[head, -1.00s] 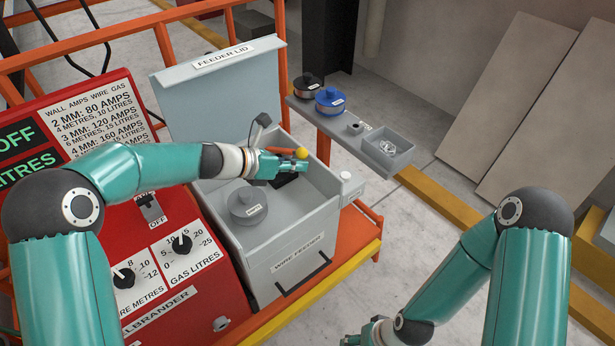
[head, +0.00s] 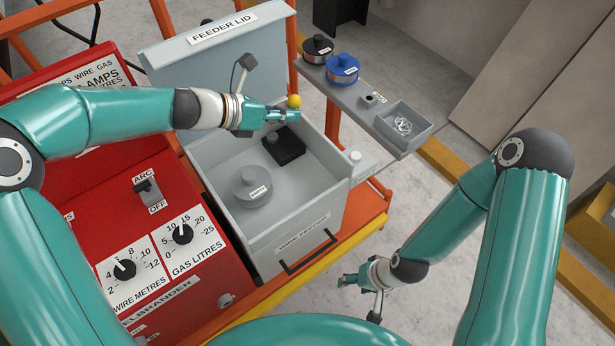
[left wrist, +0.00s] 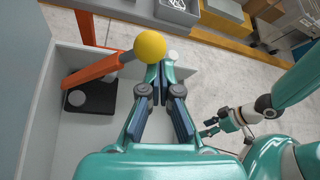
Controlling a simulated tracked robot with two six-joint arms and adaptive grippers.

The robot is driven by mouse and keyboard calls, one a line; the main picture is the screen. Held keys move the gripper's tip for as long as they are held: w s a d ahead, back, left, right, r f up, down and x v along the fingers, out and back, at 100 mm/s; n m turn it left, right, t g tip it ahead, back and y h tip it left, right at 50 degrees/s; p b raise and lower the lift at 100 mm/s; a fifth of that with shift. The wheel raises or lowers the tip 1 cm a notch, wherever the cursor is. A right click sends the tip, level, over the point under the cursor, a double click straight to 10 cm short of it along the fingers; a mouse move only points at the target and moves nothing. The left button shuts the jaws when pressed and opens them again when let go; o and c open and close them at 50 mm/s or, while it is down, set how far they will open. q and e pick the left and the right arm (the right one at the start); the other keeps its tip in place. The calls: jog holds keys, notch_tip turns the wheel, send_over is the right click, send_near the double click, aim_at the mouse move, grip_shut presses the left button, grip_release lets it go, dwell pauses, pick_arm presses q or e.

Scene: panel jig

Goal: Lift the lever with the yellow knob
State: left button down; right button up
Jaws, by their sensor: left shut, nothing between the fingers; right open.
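The yellow knob (head: 294,101) sits at the end of an orange lever (left wrist: 92,70), which shows in the left wrist view and is mostly hidden behind my gripper in the head view. The lever runs from beside a black block (head: 287,149) inside the wire feeder box (head: 325,205). My left gripper (head: 298,115) is shut and empty, with its fingertips just under the knob; I cannot tell whether they touch. The knob is above the black block. My right gripper (head: 343,281) is open, low at the right, away from the box.
A grey spool (head: 250,188) sits in the box. The feeder lid (head: 225,55) stands open behind. A side shelf (head: 350,105) holds a black spool, a blue spool (head: 342,69) and a small tray (head: 403,125). The red welder (head: 150,225) is left of the box.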

pick_arm(q)
jog(key=shift+d, duration=0.15)
jog(key=v, duration=1.2)
jog(key=shift+f, duration=0.15)
